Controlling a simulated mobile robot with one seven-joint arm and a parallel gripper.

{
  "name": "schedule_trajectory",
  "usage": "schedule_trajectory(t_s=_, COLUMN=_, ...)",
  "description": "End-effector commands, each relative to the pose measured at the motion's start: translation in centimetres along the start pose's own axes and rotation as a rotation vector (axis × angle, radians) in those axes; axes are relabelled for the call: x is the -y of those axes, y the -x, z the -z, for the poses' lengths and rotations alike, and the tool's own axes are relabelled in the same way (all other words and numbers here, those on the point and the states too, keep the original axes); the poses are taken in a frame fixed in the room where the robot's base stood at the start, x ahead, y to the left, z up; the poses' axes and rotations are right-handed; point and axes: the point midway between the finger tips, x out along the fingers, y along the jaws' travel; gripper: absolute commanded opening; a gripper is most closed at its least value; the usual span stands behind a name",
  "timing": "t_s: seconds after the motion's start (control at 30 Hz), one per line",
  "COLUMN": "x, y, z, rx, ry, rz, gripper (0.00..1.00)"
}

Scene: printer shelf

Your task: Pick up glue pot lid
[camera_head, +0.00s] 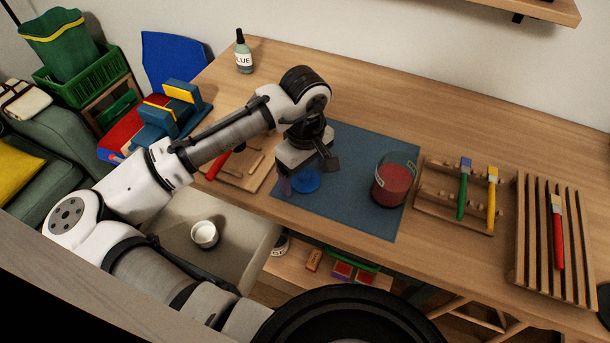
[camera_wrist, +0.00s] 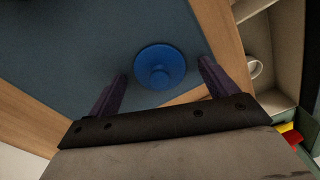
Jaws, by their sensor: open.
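The glue pot lid is a round blue disc (camera_head: 306,181) with a small knob, lying on the blue-grey mat (camera_head: 350,205) near its front left edge. In the wrist view the lid (camera_wrist: 160,67) lies ahead, between the lines of the two fingers, with its knob facing up. My gripper (camera_head: 308,175) is above the lid, pointing down, with its fingers apart and nothing between them. The fingers also show in the wrist view (camera_wrist: 162,82). The glue pot (camera_head: 391,182), a clear jar with red contents, stands open on the mat to the right.
A glue bottle (camera_head: 244,52) stands at the back left. A wooden rack with two brushes (camera_head: 462,195) and a slatted rack with a red brush (camera_head: 556,235) stand at right. A wooden board with a red-handled tool (camera_head: 238,166) lies left of the mat. The mat's middle is clear.

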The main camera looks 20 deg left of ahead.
Motion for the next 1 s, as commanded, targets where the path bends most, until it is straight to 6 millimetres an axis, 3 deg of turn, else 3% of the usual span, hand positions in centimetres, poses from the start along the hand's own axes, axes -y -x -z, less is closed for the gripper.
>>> schedule_trajectory(t_s=0.23, x=-0.02, y=-0.14, z=0.00, rx=0.000, ry=0.000, rz=-0.001, gripper=0.84)
schedule_trajectory(t_s=0.6, x=-0.03, y=-0.11, z=0.01, rx=-0.001, ry=0.000, rz=-0.001, gripper=0.38)
schedule_trajectory(t_s=1.0, x=-0.04, y=0.08, z=0.03, rx=-0.001, ry=0.000, rz=-0.001, gripper=0.37)
